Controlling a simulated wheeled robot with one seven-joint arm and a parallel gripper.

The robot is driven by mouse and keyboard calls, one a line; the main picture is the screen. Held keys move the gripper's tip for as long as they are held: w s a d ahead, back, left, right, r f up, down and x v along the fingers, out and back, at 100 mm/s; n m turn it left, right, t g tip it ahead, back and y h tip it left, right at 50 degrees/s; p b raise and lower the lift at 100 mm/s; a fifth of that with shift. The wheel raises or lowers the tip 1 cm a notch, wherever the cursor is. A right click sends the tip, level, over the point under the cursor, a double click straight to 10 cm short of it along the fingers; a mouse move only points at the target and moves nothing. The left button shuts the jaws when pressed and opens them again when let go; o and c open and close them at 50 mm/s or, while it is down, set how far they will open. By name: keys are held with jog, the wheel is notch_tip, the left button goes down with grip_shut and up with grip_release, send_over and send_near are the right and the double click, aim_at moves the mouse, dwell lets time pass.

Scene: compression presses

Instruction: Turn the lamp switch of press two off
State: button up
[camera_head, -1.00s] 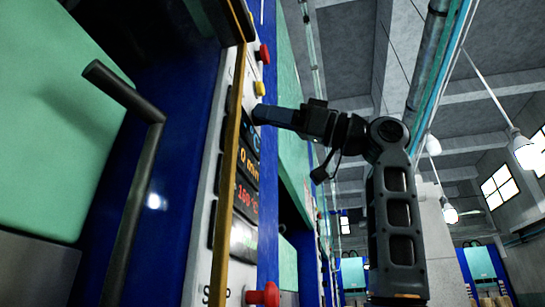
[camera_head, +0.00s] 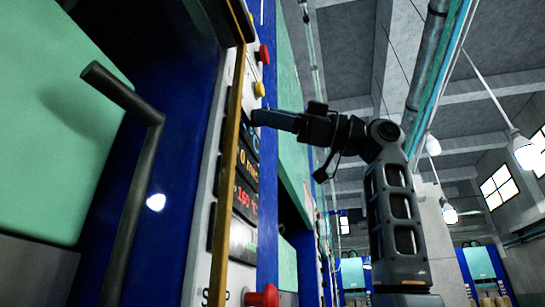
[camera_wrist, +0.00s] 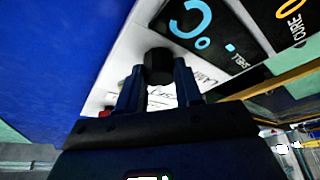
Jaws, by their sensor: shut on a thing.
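My gripper (camera_head: 256,117) is at the press's control panel (camera_head: 203,245), beside the displays. In the wrist view my gripper (camera_wrist: 160,84) has its two fingers on either side of a black knob (camera_wrist: 158,62) on the white panel, and it is shut on this knob. The knob looks like a rotary switch. Printed lettering below it is partly hidden by the fingers, so I cannot read the full label or tell its exact setting. In the head view the knob is hidden behind my fingers.
A yellow button (camera_head: 259,89) and a red button (camera_head: 264,54) are above my gripper on the panel. A larger red button (camera_head: 264,296) sticks out lower down. A dark handle (camera_head: 132,205) stands out at left.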

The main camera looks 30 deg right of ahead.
jog(key=o, duration=1)
jog(key=shift+o, duration=0.2)
